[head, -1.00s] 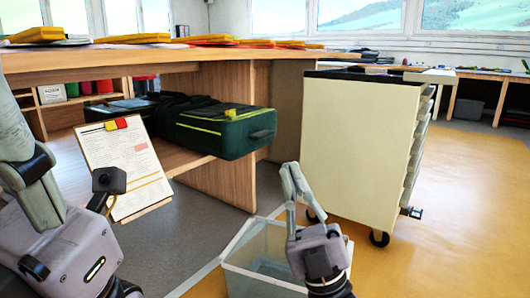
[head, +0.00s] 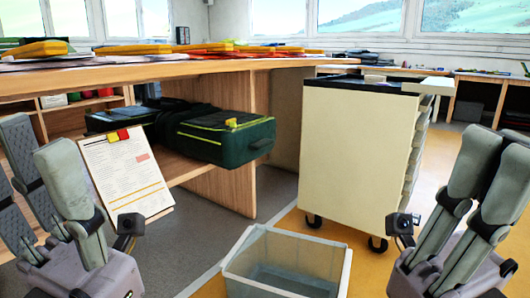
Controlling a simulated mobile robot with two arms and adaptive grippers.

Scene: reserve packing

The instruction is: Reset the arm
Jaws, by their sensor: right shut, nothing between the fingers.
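My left gripper (head: 40,160) is at the left edge of the head view, pointing up. Its grey fingers stand apart with nothing between them, so it is open. My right gripper (head: 492,165) is at the right edge, also pointing up. Its fingers are side by side, shut and empty. Neither gripper touches any object that I can see. The lower parts of both arms are cut off by the frame.
A clear plastic bin (head: 325,240) is at the bottom centre between the grippers. A clipboard (head: 122,180) is beside the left gripper. A dark green bag (head: 222,138) lies on the shelf under the wooden counter (head: 200,66). A cream wheeled cabinet (head: 358,155) stands behind the bin.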

